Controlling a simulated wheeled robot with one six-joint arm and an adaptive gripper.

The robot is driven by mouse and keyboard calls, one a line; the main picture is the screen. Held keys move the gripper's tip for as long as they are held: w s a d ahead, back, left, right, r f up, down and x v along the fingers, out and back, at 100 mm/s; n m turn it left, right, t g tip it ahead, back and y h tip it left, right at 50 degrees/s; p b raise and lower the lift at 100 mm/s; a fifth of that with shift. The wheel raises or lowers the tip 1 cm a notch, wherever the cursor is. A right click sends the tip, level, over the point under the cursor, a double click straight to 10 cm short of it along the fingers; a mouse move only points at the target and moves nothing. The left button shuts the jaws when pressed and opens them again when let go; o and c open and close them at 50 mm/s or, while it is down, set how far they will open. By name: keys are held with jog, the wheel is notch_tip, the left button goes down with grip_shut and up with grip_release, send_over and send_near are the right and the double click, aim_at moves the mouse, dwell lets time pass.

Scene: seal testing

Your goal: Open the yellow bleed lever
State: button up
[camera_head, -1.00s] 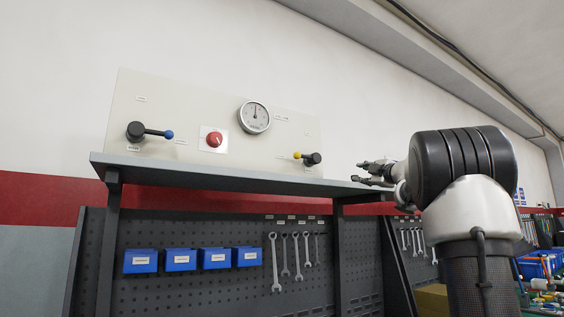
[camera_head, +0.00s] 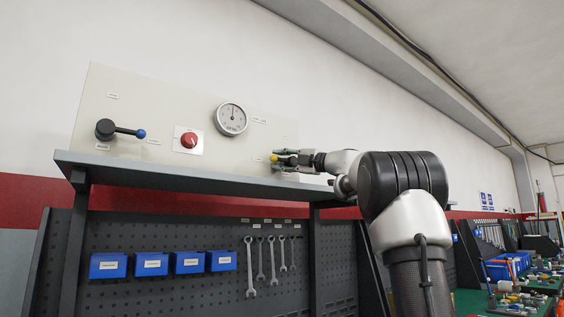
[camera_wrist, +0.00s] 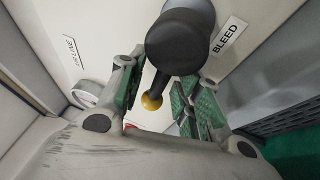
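The bleed lever has a black round hub (camera_wrist: 180,38), a short dark stem and a yellow ball knob (camera_wrist: 152,101), beside a "BLEED" label in the wrist view. In the head view only its yellow knob (camera_head: 274,158) shows clearly, at the right end of the panel; my gripper hides the rest. My gripper (camera_head: 290,160) is at the lever. In the wrist view my gripper (camera_wrist: 162,97) is open, with green-padded fingers apart on either side of the stem and knob. I cannot tell whether either finger touches it.
Blue bins (camera_head: 149,264) and wrenches (camera_head: 250,268) hang underneath.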

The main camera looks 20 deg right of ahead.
grip_shut()
